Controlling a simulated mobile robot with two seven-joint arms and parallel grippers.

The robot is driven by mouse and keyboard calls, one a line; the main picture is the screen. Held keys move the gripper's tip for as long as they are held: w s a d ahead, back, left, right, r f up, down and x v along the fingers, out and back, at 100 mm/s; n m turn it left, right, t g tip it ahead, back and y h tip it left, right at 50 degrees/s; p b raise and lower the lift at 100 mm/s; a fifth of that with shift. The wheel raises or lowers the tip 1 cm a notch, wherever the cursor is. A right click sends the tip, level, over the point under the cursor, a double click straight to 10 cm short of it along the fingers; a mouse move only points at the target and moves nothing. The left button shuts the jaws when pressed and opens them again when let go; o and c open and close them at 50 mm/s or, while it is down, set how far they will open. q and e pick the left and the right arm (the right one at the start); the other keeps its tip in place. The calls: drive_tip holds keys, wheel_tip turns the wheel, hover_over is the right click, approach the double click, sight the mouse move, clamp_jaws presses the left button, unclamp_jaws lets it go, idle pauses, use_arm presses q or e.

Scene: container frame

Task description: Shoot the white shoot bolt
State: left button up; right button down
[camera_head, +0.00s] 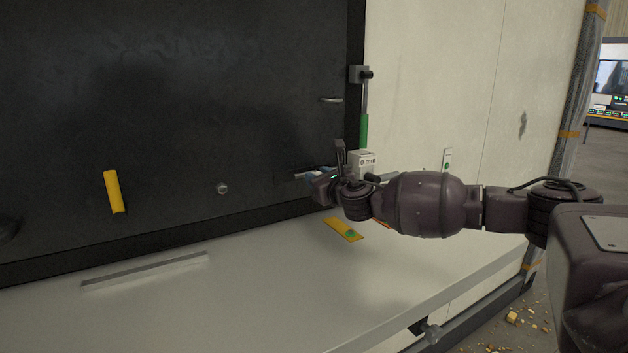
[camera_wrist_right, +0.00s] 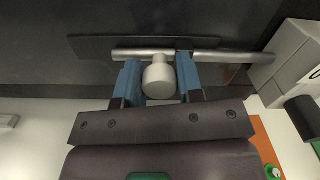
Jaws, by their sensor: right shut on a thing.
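The shoot bolt is a pale metal rod (camera_wrist_right: 225,57) with a round whitish knob (camera_wrist_right: 158,80). It lies level on a dark backing plate (camera_wrist_right: 88,46) on the black door. My right gripper (camera_wrist_right: 158,84) has its blue fingers on either side of the knob, shut on it. In the head view my right gripper (camera_head: 318,178) is at the door's right edge and hides most of the bolt; a short piece of rod (camera_head: 305,175) shows. In the wrist view the rod's right end meets a grey block (camera_wrist_right: 292,62); how far it enters is hidden. My left gripper is not in view.
A vertical rod with a green sleeve (camera_head: 364,130) stands above the grey block (camera_head: 364,160) on the pale frame. The black door (camera_head: 200,100) carries a yellow strip (camera_head: 114,192) and a small knob (camera_head: 222,188). A pale ledge (camera_head: 250,290) runs below, mostly clear.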

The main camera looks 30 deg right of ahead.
drive_tip(key=shift+d, duration=0.2)
drive_tip(key=c, duration=1)
unclamp_jaws()
drive_tip(key=shift+o, duration=1.2)
drive_tip(key=shift+d, duration=0.15)
drive_tip(key=shift+s, duration=0.1)
drive_tip(key=s+b, duration=0.2)
drive_tip(key=s, duration=0.8)
drive_tip(key=shift+s+a, duration=0.35)
drive_tip(key=shift+a, duration=0.05)
